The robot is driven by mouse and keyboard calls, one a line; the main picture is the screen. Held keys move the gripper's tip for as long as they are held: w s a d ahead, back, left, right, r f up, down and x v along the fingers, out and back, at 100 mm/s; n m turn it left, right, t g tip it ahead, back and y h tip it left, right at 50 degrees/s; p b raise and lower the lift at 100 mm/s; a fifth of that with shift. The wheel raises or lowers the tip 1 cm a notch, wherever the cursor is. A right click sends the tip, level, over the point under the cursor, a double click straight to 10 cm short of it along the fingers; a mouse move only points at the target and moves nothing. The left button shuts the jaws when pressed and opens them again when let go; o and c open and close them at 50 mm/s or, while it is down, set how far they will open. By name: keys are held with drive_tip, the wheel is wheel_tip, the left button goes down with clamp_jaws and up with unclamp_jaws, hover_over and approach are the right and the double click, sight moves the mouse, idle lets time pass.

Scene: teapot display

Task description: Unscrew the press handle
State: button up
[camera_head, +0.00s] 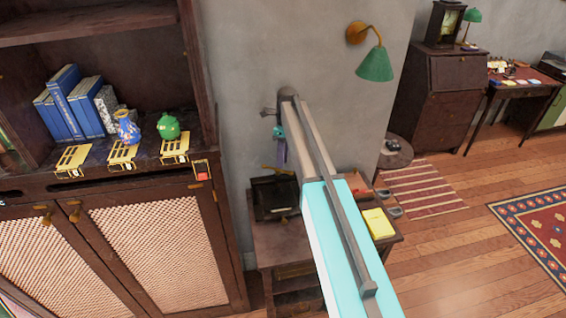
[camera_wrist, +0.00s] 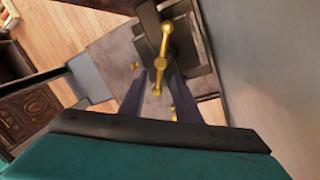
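The brass press handle (camera_wrist: 164,45) shows in the wrist view as a bar with round knobs, at the top centre, over the dark press (camera_wrist: 200,55). In the head view the black press (camera_head: 274,198) stands on a small wooden table beside the wall, with the yellow handle (camera_head: 277,169) on top. My gripper (camera_wrist: 160,80) points towards the handle, its two dark fingers apart with a gap between them. The handle's lower end appears in line with this gap; I cannot tell whether they touch. In the head view my gripper (camera_head: 281,152) hangs above the press.
The small table (camera_head: 290,242) also holds a yellow book (camera_head: 378,223). A cabinet (camera_head: 120,235) stands close on the left, with books and small ornaments. A green wall lamp (camera_head: 375,65) is at the upper right. Wooden floor (camera_head: 440,240) is open at the right.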

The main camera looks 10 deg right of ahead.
sight(277, 171)
drive_tip(key=shift+s+a+f+p, duration=0.15)
drive_tip(key=shift+f+p, duration=0.1)
drive_tip(key=shift+f, duration=0.5)
drive_tip(key=shift+s+f+p, duration=0.1)
drive_tip(key=shift+f+p, duration=0.1)
drive_tip(key=shift+f, duration=0.5)
clamp_jaws()
